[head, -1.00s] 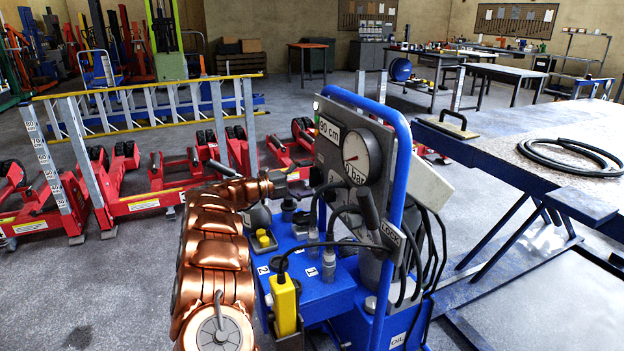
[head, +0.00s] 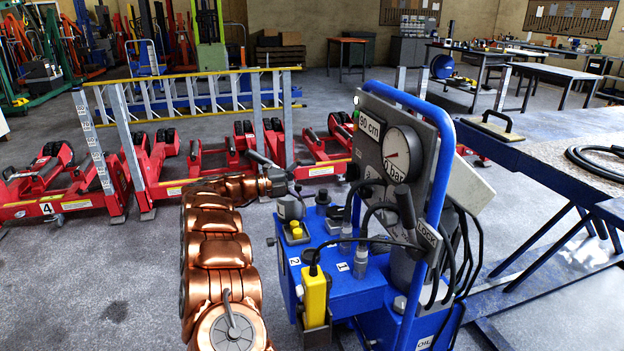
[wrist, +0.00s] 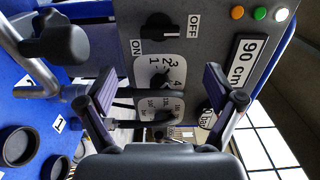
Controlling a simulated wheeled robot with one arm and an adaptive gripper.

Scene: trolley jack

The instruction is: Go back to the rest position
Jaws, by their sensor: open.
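The blue trolley jack control unit (head: 345,290) stands right of my copper-coloured arm in the head view. Its grey panel carries a round gauge (head: 402,154) and a "cm" display (head: 369,124). My gripper (head: 290,182) is to the left of the panel. In the wrist view my gripper (wrist: 163,95) is open and empty, its fingers wide apart before the panel. Between and beyond the fingers are a numbered selector dial (wrist: 160,77) and an ON/OFF knob (wrist: 160,27). The display (wrist: 243,64) reads 90 cm there.
Red wheel lifts (head: 60,185) and a yellow and grey ladder (head: 200,92) are behind and to the left. A blue-framed table (head: 550,150) with a coiled black hose (head: 598,160) is at the right. Grey floor at the lower left is clear.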

